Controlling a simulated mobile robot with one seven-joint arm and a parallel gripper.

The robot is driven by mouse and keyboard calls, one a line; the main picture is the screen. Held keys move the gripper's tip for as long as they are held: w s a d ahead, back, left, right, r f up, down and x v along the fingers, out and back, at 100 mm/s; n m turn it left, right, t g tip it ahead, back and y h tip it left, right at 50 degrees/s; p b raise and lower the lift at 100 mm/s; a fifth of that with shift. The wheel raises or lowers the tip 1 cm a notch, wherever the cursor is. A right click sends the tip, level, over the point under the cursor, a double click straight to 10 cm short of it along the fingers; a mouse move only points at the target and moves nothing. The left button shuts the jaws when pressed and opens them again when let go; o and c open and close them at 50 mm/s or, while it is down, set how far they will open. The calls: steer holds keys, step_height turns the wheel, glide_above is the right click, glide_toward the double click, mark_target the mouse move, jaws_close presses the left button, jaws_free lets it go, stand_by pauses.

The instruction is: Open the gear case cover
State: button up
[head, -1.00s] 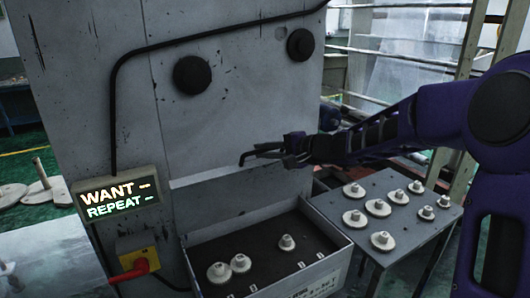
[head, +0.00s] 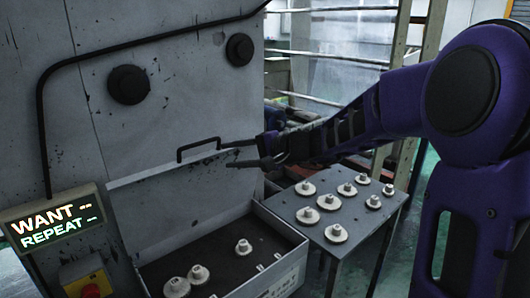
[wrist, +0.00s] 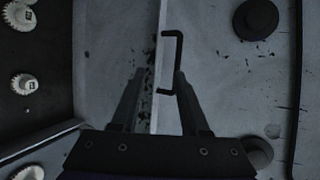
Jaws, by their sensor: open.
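The gear case cover (head: 165,120) is a large worn grey metal panel on the left of the head view. A black bar handle (head: 199,149) sits near its lower edge, just above a slanting seam. My gripper (head: 228,154) is open and empty, close to the right of the handle. In the wrist view the handle (wrist: 179,48) stands ahead of the gripper (wrist: 158,74), and the right finger overlaps its near end in the picture. I cannot tell whether they touch. The cover looks closed along the seam.
Below the seam is an open tray (head: 300,262) with a few white gears (head: 199,273). A small grey table (head: 345,205) with several gears stands at its right. Two round black knobs (head: 128,85) protrude from the panel. A lit sign (head: 52,226) hangs at left.

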steer(key=v, duration=1)
